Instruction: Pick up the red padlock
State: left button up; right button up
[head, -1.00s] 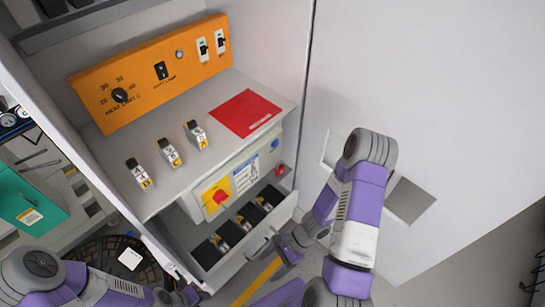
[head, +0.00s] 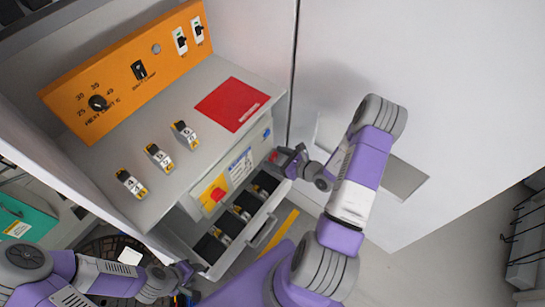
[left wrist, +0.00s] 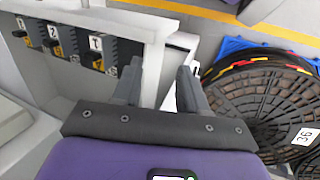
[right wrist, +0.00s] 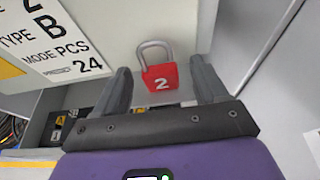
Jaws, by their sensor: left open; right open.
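The red padlock (right wrist: 161,77) has a silver shackle and a white "2". In the right wrist view it hangs against the pale cabinet front, between and ahead of the two fingers of my right gripper (right wrist: 160,70). The fingers are open and do not visibly touch it. In the head view my right gripper (head: 284,159) is at the cabinet front above the open drawer's right end, largely covering the padlock there. My left gripper (head: 188,274) is open and empty near the drawer's lower left corner; it also shows in the left wrist view (left wrist: 159,76).
The open drawer (head: 262,222) holds several small modules in black slots. Above it are a yellow-backed red switch (head: 214,193) and a label sheet. The shelf carries three modules and a red mat (head: 232,104). A large white panel (head: 440,60) stands at right.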

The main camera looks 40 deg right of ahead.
jog(key=shift+x, duration=1.1)
jog(key=shift+r, duration=0.1)
jog(key=c, duration=1.1)
